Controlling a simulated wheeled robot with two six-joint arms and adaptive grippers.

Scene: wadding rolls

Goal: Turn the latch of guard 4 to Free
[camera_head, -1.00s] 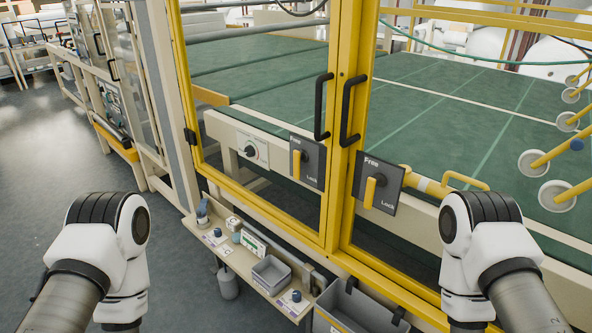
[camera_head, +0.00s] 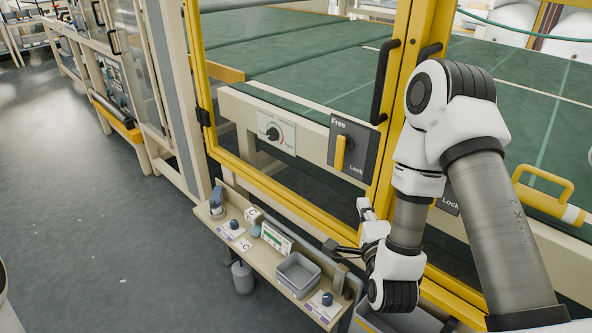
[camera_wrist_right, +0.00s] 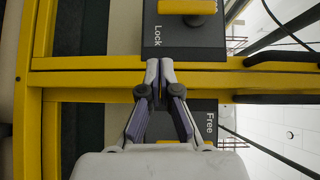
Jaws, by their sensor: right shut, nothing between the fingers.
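A dark latch panel (camera_head: 366,148) marked Free and Lock is on the left guard door in the head view. No guard numbers are readable. My right gripper (camera_head: 345,248) is low in front of the left door. In the right wrist view its fingertips (camera_wrist_right: 160,74) are shut and empty, over the yellow posts between the two panels. My left gripper is out of view.
Black door handles (camera_head: 384,82) stand above the panels. A dial plate (camera_head: 276,134) is left of the left panel. Below is a shelf (camera_head: 268,262) with a grey tray (camera_head: 298,272) and small items. Open floor (camera_head: 110,220) lies to the left.

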